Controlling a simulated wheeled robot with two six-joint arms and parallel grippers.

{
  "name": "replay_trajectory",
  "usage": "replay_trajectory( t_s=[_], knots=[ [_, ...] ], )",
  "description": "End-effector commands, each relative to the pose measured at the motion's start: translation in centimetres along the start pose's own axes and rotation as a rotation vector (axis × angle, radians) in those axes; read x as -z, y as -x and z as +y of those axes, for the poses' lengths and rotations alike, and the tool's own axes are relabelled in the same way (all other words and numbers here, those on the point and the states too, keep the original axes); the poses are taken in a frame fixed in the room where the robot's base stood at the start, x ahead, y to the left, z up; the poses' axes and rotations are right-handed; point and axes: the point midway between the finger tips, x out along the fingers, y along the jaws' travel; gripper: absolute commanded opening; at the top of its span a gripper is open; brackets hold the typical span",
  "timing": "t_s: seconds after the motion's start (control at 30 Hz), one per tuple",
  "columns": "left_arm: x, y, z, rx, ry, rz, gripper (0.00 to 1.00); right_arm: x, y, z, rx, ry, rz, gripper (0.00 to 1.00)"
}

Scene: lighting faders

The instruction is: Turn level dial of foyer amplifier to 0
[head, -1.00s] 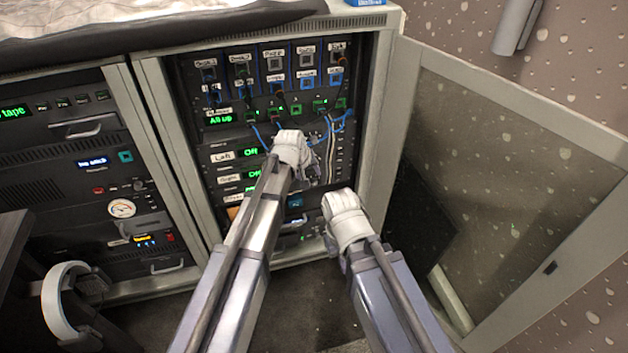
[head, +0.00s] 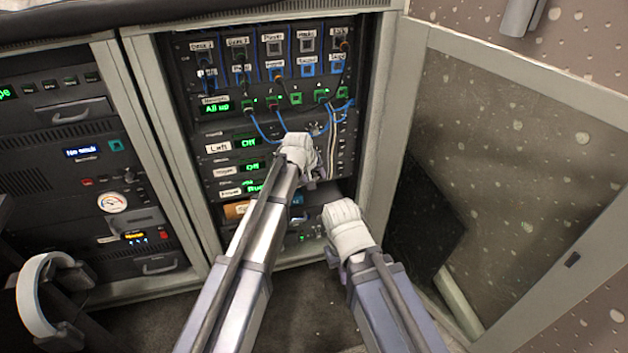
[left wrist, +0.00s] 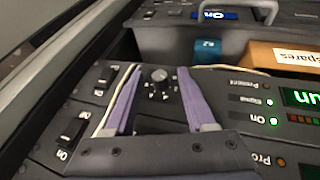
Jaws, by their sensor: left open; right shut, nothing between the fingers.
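The foyer amplifier (head: 230,191) is the lowest of three labelled amplifier rows in the rack, with a green display that seems to read "Run". My left gripper (head: 312,168) is in front of the right part of these rows and hides what lies behind it in the head view.
Rocker switches (left wrist: 73,129) and a pale cable (left wrist: 112,100) lie beside the dial. A box labelled "spares" (left wrist: 290,58) sits beyond the panel edge. Blue cables (head: 262,128) hang above my left gripper. The open cabinet door (head: 500,170) stands to the right.

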Motion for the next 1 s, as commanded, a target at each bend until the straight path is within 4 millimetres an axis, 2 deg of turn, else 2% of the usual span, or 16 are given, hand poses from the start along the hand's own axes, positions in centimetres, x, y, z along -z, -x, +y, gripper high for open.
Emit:
replay_trajectory(
  t_s=[0.13,0.6,1.0],
  knots=[
    [0.01,0.09,0.02,0.000,0.000,0.000,0.54,-0.01,0.09,0.01,0.000,0.000,0.000,0.00],
    [0.00,0.09,0.02,0.000,0.000,0.000,0.01,-0.01,0.08,0.01,0.000,0.000,0.000,0.00],
    [-0.03,0.05,-0.03,-0.005,0.003,0.000,0.00,0.00,-0.01,0.00,0.000,0.000,0.000,0.00]
  ],
)
